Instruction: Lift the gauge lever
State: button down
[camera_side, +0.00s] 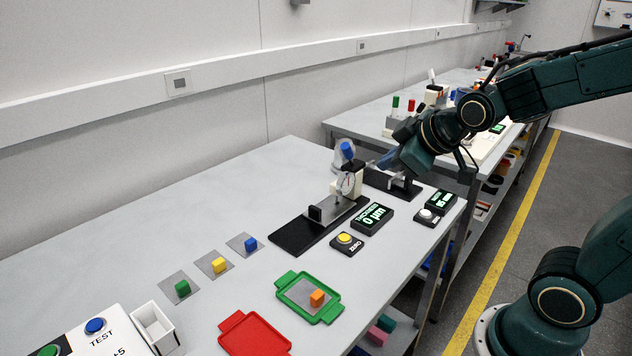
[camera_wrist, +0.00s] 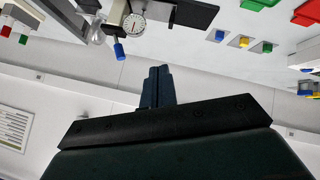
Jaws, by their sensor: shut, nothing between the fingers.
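The thickness gauge has a round white dial (camera_side: 346,184) on a cream stand above a dark base (camera_side: 296,236). Its lever ends in a blue knob (camera_side: 347,150) above the dial. In the wrist view the knob (camera_wrist: 119,51) shows beside the dial (camera_wrist: 134,24), up and left of the fingers. My gripper (camera_side: 384,162) is to the right of the knob in the side view, apart from it. Its fingers (camera_wrist: 157,76) are shut and empty. The gauge's display (camera_side: 372,218) reads 0 µm.
Green (camera_side: 182,288), yellow (camera_side: 219,265) and blue (camera_side: 250,244) blocks sit on grey pads. An orange block (camera_side: 317,298) lies in a green tray (camera_side: 331,315); a red tray (camera_side: 254,334) is empty. A yellow ZERO button (camera_side: 345,238) is near the gauge. The table's back left is clear.

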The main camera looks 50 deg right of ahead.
jog(key=w+d+f+n+t+h, duration=0.2)
jog(key=w+d+f+n, duration=0.15)
jog(key=w, duration=0.35)
jog(key=n+t, duration=0.7)
jog(key=n, duration=0.5)
send_near(348, 155)
jog(key=w+a, duration=0.1)
jog(key=shift+s+a+f+n+t, duration=0.25)
jog(key=shift+f+n, duration=0.1)
jog(key=shift+n, duration=0.2)
jog(key=shift+s+a+f+n+t, duration=0.15)
jog(key=shift+a+f+n, duration=0.15)
jog(key=shift+n, duration=0.2)
jog(key=shift+w, duration=0.1)
jog(key=shift+x, duration=4.85)
jog(key=shift+d, duration=0.15)
